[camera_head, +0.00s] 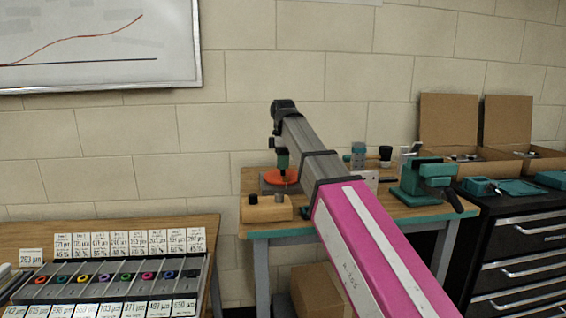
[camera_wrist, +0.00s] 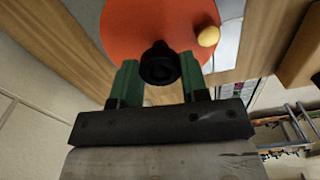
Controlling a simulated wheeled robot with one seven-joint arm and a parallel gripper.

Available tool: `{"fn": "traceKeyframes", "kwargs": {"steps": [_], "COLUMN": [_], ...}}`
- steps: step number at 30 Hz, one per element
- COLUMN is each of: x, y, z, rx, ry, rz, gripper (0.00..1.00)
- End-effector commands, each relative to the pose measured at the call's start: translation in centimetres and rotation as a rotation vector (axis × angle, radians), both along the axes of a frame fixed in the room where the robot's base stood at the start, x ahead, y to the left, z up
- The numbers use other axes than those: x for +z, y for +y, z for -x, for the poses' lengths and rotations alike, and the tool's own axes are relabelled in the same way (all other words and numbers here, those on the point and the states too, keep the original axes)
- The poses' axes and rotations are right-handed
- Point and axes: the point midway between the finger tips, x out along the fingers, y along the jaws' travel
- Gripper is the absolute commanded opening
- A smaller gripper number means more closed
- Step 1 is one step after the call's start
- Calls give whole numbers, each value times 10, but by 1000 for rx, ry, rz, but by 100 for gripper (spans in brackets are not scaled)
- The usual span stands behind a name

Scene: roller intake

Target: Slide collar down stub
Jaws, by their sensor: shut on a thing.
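My gripper (camera_wrist: 158,72) has green fingers closed on the two sides of a black round collar (camera_wrist: 160,58) with a dark opening. The collar is over an orange disc (camera_wrist: 130,30), near the disc's edge. I cannot tell the stub apart under the collar, nor how far down the collar sits. In the head view my gripper (camera_head: 282,163) points down over the orange disc (camera_head: 272,177) on the wooden bench, and the collar is too small to make out there.
A yellow knob (camera_wrist: 208,36) is on the disc, close to the right finger. A wooden block with a dark knob (camera_head: 266,208) stands in front of the disc. A teal vise (camera_head: 425,182) is to the right. A rack of coloured rings (camera_head: 115,278) is at lower left.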

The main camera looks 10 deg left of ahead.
Motion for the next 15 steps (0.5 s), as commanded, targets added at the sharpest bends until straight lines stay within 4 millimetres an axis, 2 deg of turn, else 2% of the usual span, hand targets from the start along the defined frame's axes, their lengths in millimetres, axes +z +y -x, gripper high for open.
{"fn": "traceKeyframes", "kwargs": {"steps": [15], "x": [-7], "y": [0], "z": [0], "rx": [0], "ry": [0], "rz": [0], "gripper": [18]}}
